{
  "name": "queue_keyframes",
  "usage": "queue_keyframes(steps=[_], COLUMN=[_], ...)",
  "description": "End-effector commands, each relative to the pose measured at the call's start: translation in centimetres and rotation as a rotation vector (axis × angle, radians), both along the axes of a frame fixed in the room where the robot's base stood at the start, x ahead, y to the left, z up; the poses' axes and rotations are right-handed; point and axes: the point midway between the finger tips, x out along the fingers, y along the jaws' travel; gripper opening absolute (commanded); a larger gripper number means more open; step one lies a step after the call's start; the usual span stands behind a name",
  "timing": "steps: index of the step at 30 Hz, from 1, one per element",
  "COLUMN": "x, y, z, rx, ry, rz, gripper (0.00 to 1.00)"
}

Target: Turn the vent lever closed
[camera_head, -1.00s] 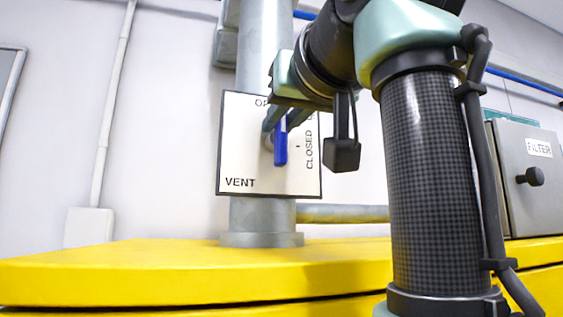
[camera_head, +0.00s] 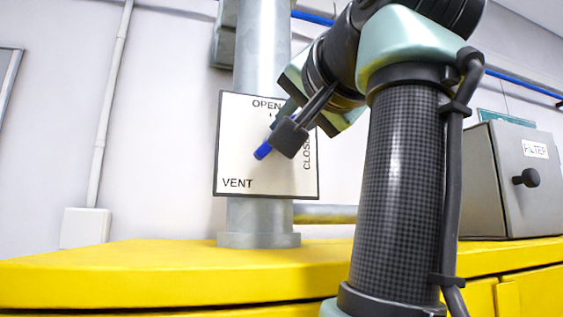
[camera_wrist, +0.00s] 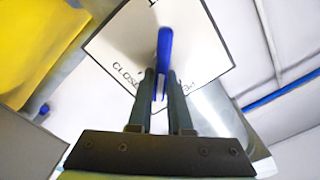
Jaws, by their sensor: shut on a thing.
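The blue vent lever (camera_head: 263,151) is on a white sign plate (camera_head: 234,158) marked OPEN at the top, CLOSED at the right and VENT at the lower left. Its visible blue end points to the lower left in the head view; the rest is hidden behind my gripper. In the wrist view the lever (camera_wrist: 164,48) stands between the two fingers. My gripper (camera_wrist: 163,78) is shut on the lever. In the head view my gripper (camera_head: 279,125) comes in from the upper right and partly covers the CLOSED label.
The plate is mounted on a grey vertical pipe (camera_head: 262,50) that rises from a yellow surface (camera_head: 130,262). A grey box labelled FILTER (camera_head: 510,190) with a black knob (camera_head: 527,177) stands at the right.

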Motion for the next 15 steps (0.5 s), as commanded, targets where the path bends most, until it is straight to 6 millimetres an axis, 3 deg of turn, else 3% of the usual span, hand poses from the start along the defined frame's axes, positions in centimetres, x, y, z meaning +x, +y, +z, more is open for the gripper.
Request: queue_keyframes(steps=[15], x=[0.1], y=[-0.4], z=[-0.62], rx=[0.462], ry=[0.144], rz=[0.003], gripper=[0.0])
